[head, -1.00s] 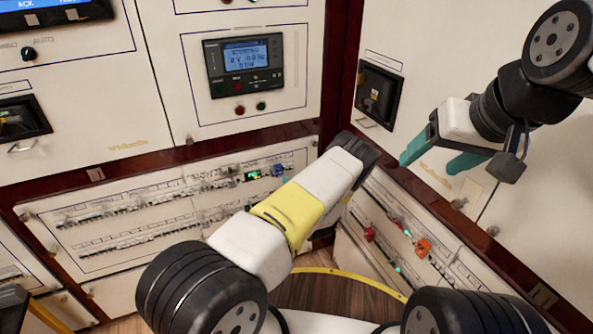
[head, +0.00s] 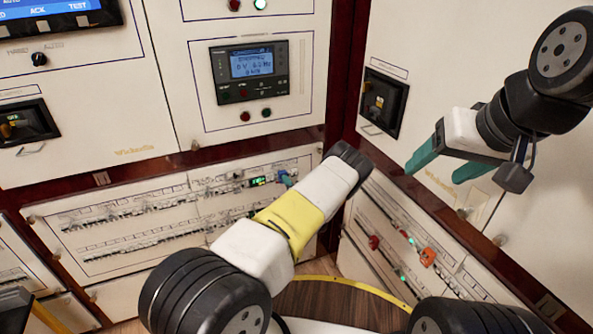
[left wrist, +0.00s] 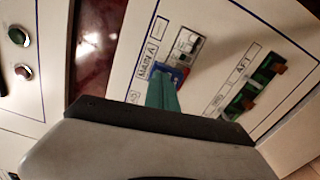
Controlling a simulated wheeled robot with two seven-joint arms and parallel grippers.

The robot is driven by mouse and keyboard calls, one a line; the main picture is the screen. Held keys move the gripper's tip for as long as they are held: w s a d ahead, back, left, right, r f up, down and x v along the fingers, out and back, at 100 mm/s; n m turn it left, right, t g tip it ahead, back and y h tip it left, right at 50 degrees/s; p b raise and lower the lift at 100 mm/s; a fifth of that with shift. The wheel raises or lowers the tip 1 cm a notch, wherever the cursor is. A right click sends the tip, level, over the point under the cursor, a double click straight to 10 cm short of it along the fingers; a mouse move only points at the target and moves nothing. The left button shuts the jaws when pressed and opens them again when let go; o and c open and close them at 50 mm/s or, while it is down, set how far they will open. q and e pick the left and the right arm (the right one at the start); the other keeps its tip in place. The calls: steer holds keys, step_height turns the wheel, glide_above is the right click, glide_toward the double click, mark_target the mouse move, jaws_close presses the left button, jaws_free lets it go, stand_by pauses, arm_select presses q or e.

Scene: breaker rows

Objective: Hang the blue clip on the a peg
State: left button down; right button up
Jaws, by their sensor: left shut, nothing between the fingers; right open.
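The blue clip (head: 282,174) is at the upper breaker row of the low back panel, right of a small green display. In the left wrist view a blue piece (left wrist: 181,70) with some red shows beside the MAIN A label. My left gripper (head: 289,181) is shut, its teal fingers partly hidden behind my arm in the head view. In the left wrist view its fingers (left wrist: 163,92) overlap the edge of the blue piece; I cannot tell whether they touch. My right gripper (head: 432,174) is open and empty before the right wall. I cannot pick out the a peg.
The right low panel carries a red piece (head: 374,242) and an orange piece (head: 428,257) on its breaker row. A meter (head: 250,72) is on the back cabinet above. A dark red ledge (head: 240,150) runs above the low back panel.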

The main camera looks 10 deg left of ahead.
arm_select(q)
steer(key=shift+w+a, duration=0.2)
stand_by(0.3)
steer(key=v, duration=1)
steer(key=shift+s+d, duration=0.2)
steer(key=shift+w, duration=0.1)
